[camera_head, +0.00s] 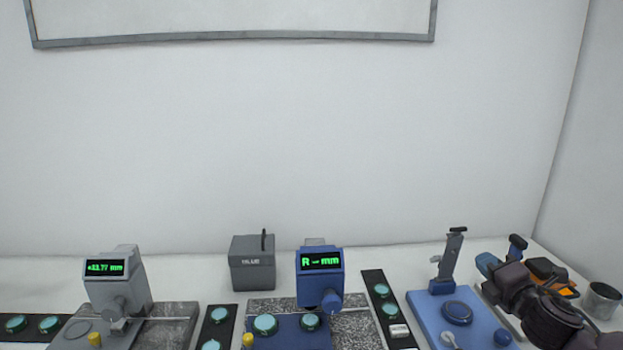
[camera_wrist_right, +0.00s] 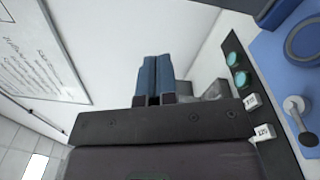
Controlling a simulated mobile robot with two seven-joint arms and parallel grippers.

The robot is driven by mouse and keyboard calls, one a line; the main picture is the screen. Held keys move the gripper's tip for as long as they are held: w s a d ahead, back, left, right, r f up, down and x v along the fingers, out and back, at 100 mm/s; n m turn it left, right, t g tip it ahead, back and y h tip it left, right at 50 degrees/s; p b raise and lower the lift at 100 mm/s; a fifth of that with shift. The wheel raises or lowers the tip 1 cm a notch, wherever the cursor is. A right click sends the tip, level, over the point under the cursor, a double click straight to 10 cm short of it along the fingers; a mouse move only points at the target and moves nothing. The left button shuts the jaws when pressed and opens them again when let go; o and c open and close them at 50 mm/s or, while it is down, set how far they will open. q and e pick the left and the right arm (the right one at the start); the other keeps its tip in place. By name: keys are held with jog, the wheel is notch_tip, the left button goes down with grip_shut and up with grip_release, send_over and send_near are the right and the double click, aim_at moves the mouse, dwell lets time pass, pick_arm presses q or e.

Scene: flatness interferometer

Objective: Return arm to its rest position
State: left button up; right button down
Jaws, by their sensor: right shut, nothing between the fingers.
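My right gripper (camera_head: 487,262) is at the right side of the table in the head view, with its arm coming in from the lower right. Its blue fingers (camera_wrist_right: 154,76) show in the right wrist view, pressed together and empty. It is in the air, to the right of a blue base plate (camera_head: 424,318) that carries an upright grey lever stand (camera_head: 448,265) with a black handle and a round dark blue ring (camera_head: 457,312). My left gripper is not in view.
A grey gauge (camera_head: 117,285) and a blue gauge (camera_head: 320,283) with green displays stand left and centre. Black strips hold teal discs (camera_head: 381,290). A grey box (camera_head: 252,264) stands behind. Orange item (camera_head: 550,272), a second lever and a metal cup (camera_head: 602,299) are near my right arm.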

jog(key=s+a+f+m+g, duration=0.1)
jog(key=s+a+f+m, duration=0.1)
jog(key=s+f+m, duration=0.2)
jog(key=s+a+f+m, duration=0.2)
jog(key=s+f+m, duration=0.2)
jog(key=f+m, duration=0.2)
jog(key=s+a+f+m+g, duration=0.1)
jog(key=s+a+f+m, duration=0.1)
jog(key=s+f+m, duration=0.2)
notch_tip(320, 180, down, 3)
jog(key=shift+a+f+m+g, duration=0.1)
jog(key=shift+m+g, duration=0.2)
jog(key=shift+m, duration=0.5)
jog(key=s+a+f+m+g+h, duration=0.1)
jog(key=s+f+m, duration=0.2)
jog(key=s+f, duration=0.3)
jog(key=s+a+f+m+g+h, duration=0.1)
jog(key=s+f+m+g, duration=0.1)
jog(key=s+f+m, duration=0.2)
jog(key=s+f, duration=0.3)
jog(key=s, duration=0.5)
jog(key=shift+a+h, duration=0.15)
jog(key=shift+h, duration=0.25)
